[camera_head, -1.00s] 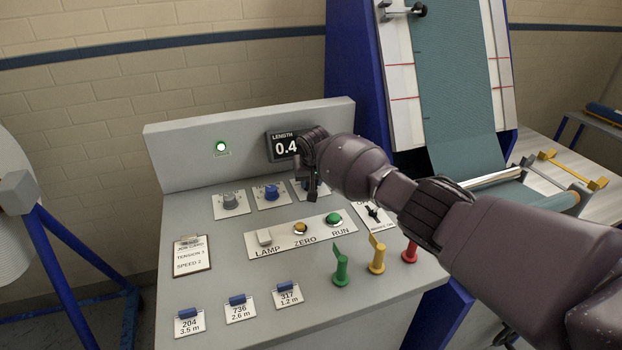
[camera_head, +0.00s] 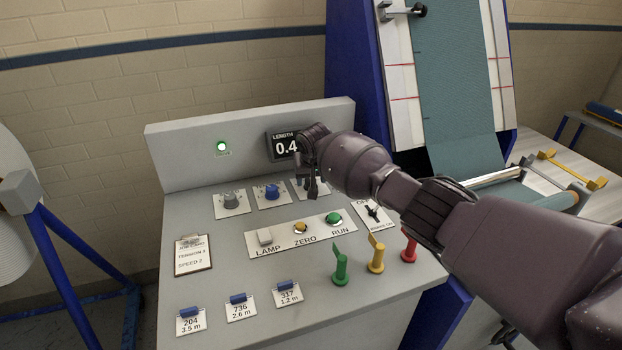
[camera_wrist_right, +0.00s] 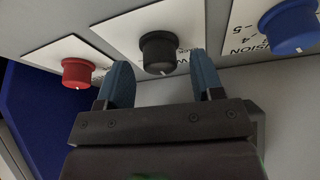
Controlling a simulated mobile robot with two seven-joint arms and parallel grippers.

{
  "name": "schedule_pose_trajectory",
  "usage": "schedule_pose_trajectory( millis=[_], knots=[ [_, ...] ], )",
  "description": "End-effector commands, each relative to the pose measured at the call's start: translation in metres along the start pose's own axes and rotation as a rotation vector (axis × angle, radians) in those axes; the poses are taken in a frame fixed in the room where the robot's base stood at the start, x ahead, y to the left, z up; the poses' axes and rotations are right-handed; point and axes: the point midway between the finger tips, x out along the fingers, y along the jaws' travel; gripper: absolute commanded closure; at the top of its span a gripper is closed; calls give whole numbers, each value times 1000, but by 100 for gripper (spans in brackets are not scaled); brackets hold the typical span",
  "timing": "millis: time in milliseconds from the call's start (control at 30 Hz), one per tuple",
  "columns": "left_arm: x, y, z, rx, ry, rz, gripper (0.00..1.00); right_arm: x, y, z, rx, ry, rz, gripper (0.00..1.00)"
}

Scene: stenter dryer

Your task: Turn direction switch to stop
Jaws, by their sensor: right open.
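My right gripper (camera_head: 312,187) hangs over the right end of the row of knobs on the grey control panel (camera_head: 235,280). In the wrist view my right gripper (camera_wrist_right: 162,68) is open, with one blue finger on each side of a black knob (camera_wrist_right: 158,50) on a white plate. The fingers look clear of the knob. The plate's lettering is upside down and partly hidden, so I cannot read the knob's name or setting. In the head view this knob is mostly hidden by the gripper. My left gripper is out of view.
A blue knob (camera_wrist_right: 290,28) and a red knob (camera_wrist_right: 77,72) flank the black one. Grey (camera_head: 231,201) and blue knobs stand left of my gripper. The lamp, zero and run buttons (camera_head: 300,228) and coloured levers (camera_head: 376,254) are nearer the front.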

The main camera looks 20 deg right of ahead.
Motion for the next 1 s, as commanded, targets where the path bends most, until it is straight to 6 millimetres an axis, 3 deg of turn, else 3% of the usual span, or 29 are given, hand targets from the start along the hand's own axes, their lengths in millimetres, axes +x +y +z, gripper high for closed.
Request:
schedule_pose_trajectory(
  millis=[33, 200, 500, 1000],
  knots=[
    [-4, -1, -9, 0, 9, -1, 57, -15, 0, -3, 0, 6, -1, 39],
    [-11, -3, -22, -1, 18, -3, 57, -45, 0, -3, 0, 6, -3, 39],
    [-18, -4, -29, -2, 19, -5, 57, -84, 0, -1, 0, 2, -1, 39],
    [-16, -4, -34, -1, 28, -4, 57, -94, 0, 0, 1, 0, 0, 39]
  ],
)
